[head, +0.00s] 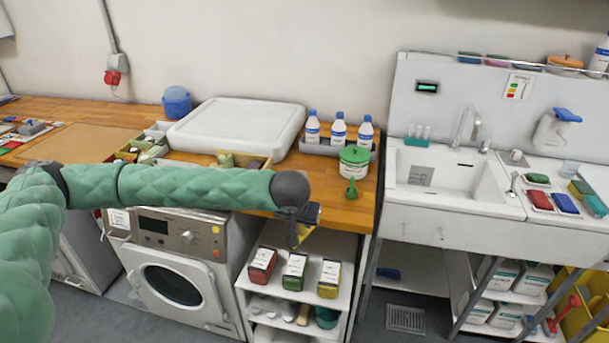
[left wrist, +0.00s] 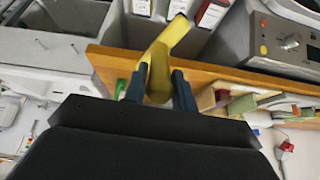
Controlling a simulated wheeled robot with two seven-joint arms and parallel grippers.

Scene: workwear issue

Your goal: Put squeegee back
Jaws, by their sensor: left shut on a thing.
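My left gripper (head: 299,234) is past the front edge of the wooden counter (head: 352,207), above the open shelf unit. It is shut on a yellow tool, which I take to be the squeegee (left wrist: 175,37). In the left wrist view the squeegee sits between the two dark fingers (left wrist: 160,78) and sticks out beyond their tips. In the head view the gripper hides most of it, and only a little yellow shows. My right gripper is not in view.
A green-lidded tub (head: 354,162) and several blue-capped bottles (head: 338,131) stand on the counter. Boxes (head: 295,271) stand on the shelf below, near the gripper. A washing machine (head: 172,286) is at left, a white sink (head: 450,178) at right.

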